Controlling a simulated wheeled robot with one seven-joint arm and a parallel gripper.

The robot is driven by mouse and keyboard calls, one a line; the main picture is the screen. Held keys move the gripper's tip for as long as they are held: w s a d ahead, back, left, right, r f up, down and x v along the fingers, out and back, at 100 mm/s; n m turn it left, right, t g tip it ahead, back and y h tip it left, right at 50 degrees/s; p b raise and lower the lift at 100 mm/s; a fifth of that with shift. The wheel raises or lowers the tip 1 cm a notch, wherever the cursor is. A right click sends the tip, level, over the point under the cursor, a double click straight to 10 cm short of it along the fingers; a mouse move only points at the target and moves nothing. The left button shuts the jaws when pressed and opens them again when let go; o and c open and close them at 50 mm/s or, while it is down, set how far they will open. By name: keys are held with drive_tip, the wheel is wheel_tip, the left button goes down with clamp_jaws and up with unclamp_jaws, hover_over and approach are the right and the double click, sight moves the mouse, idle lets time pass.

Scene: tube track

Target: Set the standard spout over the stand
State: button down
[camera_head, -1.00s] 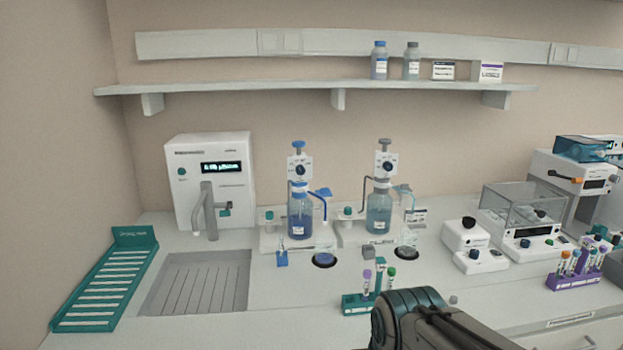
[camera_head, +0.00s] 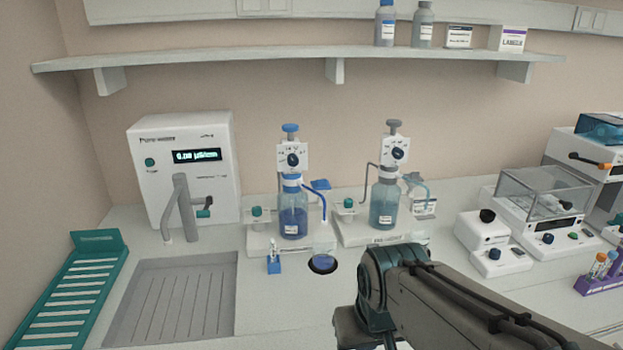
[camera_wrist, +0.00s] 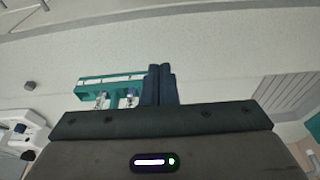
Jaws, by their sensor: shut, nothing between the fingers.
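Two bottle-top dispensers stand on the bench in the head view. The left one (camera_head: 292,215) has a blue knob, and its blue spout (camera_head: 322,195) curves down over a clear flask (camera_head: 325,240) on a black round stand (camera_head: 322,264). I cannot read which spout is the standard one. My gripper (camera_wrist: 160,85) is shut and empty in the wrist view, above the bench and beside the teal rack, apart from both dispensers.
A teal tube rack (camera_wrist: 112,88) with tubes is near my fingers. A small blue holder (camera_head: 273,262) stands before the left dispenser. A white meter (camera_head: 185,165), a drain tray (camera_head: 172,295) and a teal rack (camera_head: 70,295) are left; a balance (camera_head: 540,210) is right. A shelf (camera_head: 290,62) runs above.

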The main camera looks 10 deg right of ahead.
drive_tip(key=w+d+r+n+t+y+p, duration=0.1)
drive_tip(key=w+d+r+y, duration=0.2)
drive_tip(key=w+r, duration=0.3)
drive_tip(key=w+d+r+n+t+y+p, duration=0.1)
drive_tip(key=w+r, duration=0.6)
drive_tip(key=w, duration=0.8)
drive_tip(key=w+d+r+n+y+p, duration=0.1)
drive_tip(key=w+d+r+y+p, duration=0.2)
drive_tip(key=w, duration=0.8)
wheel_tip(320, 180, up, 4)
drive_tip(key=shift+w+d+r+t+y, duration=0.25)
drive_tip(key=shift+w+d+t+y, duration=0.15)
drive_tip(key=shift+d+y, duration=0.7)
drive_tip(key=p+x, duration=0.1)
drive_tip(key=x, duration=0.3)
drive_tip(key=s+f+p+x, duration=0.1)
drive_tip(key=x, duration=0.3)
drive_tip(key=s+p+x, duration=0.1)
drive_tip(key=x, duration=0.3)
drive_tip(key=shift+a+f, duration=0.3)
drive_tip(key=shift+f, duration=0.25)
drive_tip(key=shift+s+f, duration=0.1)
